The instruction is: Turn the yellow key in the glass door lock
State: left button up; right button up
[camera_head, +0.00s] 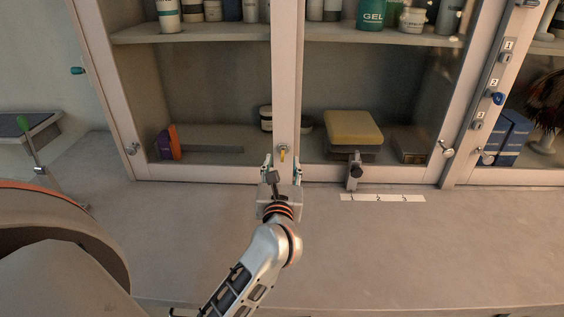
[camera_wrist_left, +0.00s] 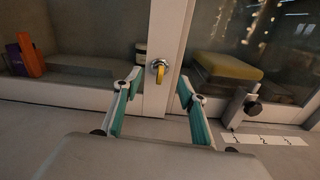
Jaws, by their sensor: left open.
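The yellow key (camera_head: 283,154) sits in the round metal lock on the middle upright of the glass door cabinet (camera_head: 286,100). In the left wrist view the key (camera_wrist_left: 160,75) hangs down from the lock (camera_wrist_left: 159,64). My left gripper (camera_head: 283,164) is just in front of the key, with its fingers apart on either side. In the left wrist view its teal-padded fingers (camera_wrist_left: 158,88) are spread and empty, and the key shows between and beyond them. I see no contact with the key. My right gripper is not in view.
A metal clamp-like piece (camera_head: 355,171) stands right of my gripper, near a numbered white strip (camera_head: 382,198). Behind the glass are a yellow block (camera_head: 353,127), an orange and purple box (camera_head: 168,143) and shelved bottles. The counter (camera_head: 400,250) is mostly clear. A rounded chair-like shape (camera_head: 60,215) stands at left.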

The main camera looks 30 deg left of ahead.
pick_arm(q)
jog(key=shift+v, duration=2.1)
